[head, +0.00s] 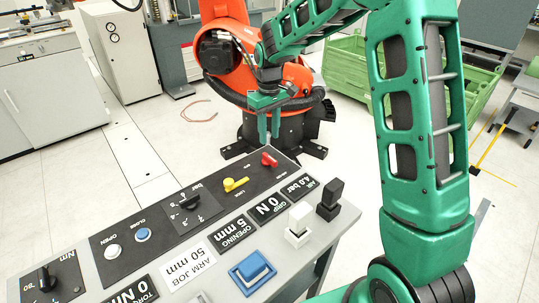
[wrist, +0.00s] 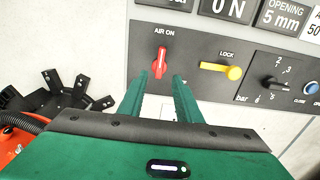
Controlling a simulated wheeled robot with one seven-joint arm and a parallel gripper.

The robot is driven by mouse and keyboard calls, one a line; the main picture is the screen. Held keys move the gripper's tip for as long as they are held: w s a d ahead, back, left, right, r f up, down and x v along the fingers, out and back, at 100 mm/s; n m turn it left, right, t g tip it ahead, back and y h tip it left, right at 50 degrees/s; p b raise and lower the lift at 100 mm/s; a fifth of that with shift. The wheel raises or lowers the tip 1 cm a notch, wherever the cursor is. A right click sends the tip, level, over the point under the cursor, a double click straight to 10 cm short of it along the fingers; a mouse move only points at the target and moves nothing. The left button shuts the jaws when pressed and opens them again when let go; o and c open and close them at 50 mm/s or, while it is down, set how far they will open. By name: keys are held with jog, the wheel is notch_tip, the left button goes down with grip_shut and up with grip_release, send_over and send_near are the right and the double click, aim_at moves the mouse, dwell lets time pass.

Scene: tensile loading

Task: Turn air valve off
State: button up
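The red air valve handle (head: 269,159) sits on the control panel near its far edge. In the wrist view the same red handle (wrist: 160,62) stands upright in the picture below the label "AIR ON". My gripper (head: 269,138) points down just beyond and above the handle in the head view. In the wrist view my gripper (wrist: 158,78) is open, with its two green fingers apart. The handle's near end shows in the gap between the fingertips, and nothing is held. I cannot tell whether the fingers touch the handle or panel.
The yellow lock lever (wrist: 222,70) is right beside the valve. A black pressure knob (head: 190,202) lies farther along the panel. An orange robot arm (head: 298,75) stands behind.

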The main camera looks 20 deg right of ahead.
aim_at(269, 156)
notch_tip(269, 156, down, 9)
jog(key=shift+f, duration=0.1)
dwell(0.3)
grip_shut()
